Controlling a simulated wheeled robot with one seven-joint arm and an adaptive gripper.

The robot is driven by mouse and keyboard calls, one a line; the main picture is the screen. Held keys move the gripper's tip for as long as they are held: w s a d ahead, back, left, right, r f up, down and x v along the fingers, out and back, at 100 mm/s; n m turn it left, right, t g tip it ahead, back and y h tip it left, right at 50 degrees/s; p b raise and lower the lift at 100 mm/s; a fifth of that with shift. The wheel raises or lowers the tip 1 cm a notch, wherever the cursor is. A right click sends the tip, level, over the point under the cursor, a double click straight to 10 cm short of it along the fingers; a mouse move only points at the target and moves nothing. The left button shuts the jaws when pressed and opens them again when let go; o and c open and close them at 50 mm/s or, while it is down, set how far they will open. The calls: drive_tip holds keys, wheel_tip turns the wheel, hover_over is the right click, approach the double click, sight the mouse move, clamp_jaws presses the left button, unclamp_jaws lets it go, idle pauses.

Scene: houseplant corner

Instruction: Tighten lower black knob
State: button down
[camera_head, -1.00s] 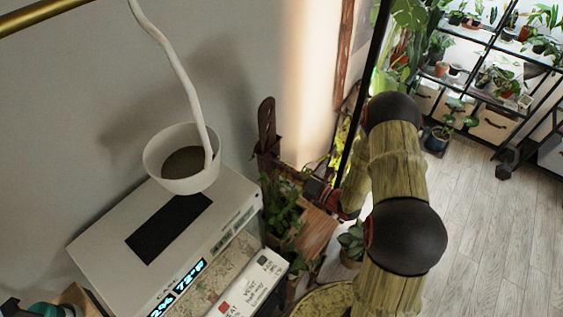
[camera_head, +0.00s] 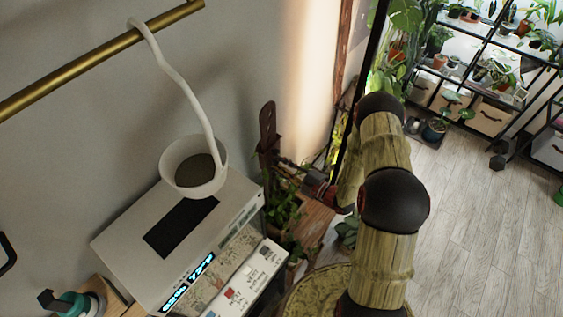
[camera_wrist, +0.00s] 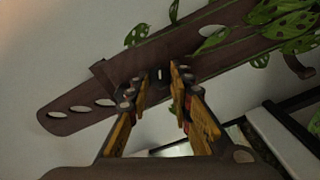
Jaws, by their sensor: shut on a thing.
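In the wrist view a long brown board with oval holes (camera_wrist: 75,122) crosses the picture. A small dark knob (camera_wrist: 158,75) shows at the board, between the fingertips of my gripper (camera_wrist: 159,82). The orange-yellow fingers reach up on both sides of it and are shut on it, with a gap between them. The contact is dark and partly hidden. In the head view the brown board (camera_head: 267,125) stands upright near the wall, and my gripper (camera_head: 287,163) reaches it from the right. The knob cannot be made out there.
A white cabinet with a lit display (camera_head: 155,235) stands left of the board, with a white pot (camera_head: 193,168) on top. Leafy plants (camera_head: 283,207) crowd beneath my gripper. A brass rail (camera_head: 95,65) runs along the wall. Open wooden floor (camera_head: 480,220) lies to the right.

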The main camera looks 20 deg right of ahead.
drive_tip(key=m+p, duration=0.1)
drive_tip(key=m, duration=0.3)
drive_tip(key=shift+p, duration=0.35)
drive_tip(key=shift+f+m+p, duration=0.1)
drive_tip(key=shift+m+p, duration=0.3)
drive_tip(key=shift+m, duration=1.1)
drive_tip(key=c, duration=1.6)
unclamp_jaws()
drive_tip(key=shift+o, duration=0.2)
drive_tip(key=v, duration=1.2)
